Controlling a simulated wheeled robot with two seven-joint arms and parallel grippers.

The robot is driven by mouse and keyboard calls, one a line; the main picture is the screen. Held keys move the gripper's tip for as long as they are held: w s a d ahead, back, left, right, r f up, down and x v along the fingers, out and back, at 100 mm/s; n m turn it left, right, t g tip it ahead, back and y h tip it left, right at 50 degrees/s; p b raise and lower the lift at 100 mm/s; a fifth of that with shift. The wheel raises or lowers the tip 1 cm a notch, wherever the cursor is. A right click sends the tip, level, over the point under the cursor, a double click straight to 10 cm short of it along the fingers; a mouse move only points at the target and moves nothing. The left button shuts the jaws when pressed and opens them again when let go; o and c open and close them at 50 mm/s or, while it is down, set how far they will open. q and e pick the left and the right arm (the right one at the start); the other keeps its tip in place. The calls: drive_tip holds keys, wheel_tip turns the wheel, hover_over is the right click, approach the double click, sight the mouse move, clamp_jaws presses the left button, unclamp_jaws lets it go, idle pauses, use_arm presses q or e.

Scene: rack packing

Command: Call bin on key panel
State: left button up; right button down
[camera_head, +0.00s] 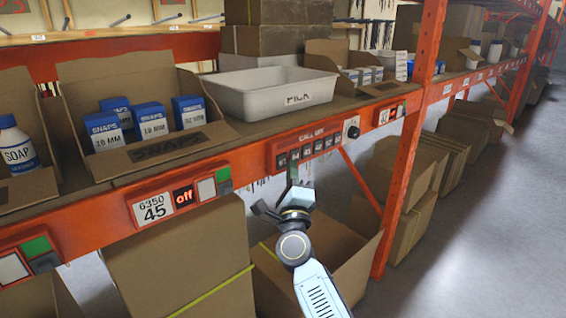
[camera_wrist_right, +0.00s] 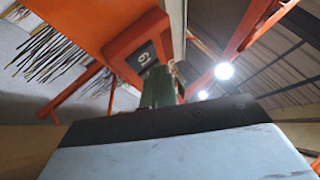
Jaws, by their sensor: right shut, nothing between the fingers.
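The key panel (camera_head: 306,147) is a red plate on the front beam of the rack, headed by small lettering, with a row of dark numbered keys too small to read surely. My right gripper (camera_head: 292,178) is shut and empty, pointing up at the panel's lower left part. In the right wrist view, its fingers (camera_wrist_right: 158,88) stand just before a dark key (camera_wrist_right: 147,58) with white digits on an orange-red surface. I cannot tell whether the fingertips touch the key. My left gripper is not in view.
A grey-white bin (camera_head: 262,103) marked PICK stands on the shelf above the panel. An open box (camera_head: 150,150) holds blue SNAPS cartons. A label (camera_head: 152,207) reading 6350 45 and an "off" display (camera_head: 183,196) sit on the beam. An open carton (camera_head: 350,262) lies below, behind my arm.

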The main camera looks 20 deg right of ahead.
idle(0.4)
drive_tip(key=shift+w+a, duration=0.15)
drive_tip(key=shift+w, duration=0.3)
drive_tip(key=shift+w+a+b, duration=0.15)
drive_tip(key=shift+w+b, duration=0.2)
drive_tip(key=shift+b, duration=0.05)
idle(0.6)
drive_tip(key=shift+s, duration=0.1)
drive_tip(key=shift+s+d+p, duration=0.3)
drive_tip(key=shift+s+p, duration=0.15)
drive_tip(key=shift+s, duration=0.25)
drive_tip(key=s, duration=0.1)
drive_tip(key=s+d+p, duration=0.1)
drive_tip(key=s, duration=0.1)
drive_tip(key=s+p, duration=0.1)
drive_tip(key=shift+s+d, duration=0.35)
drive_tip(key=shift+s, duration=0.05)
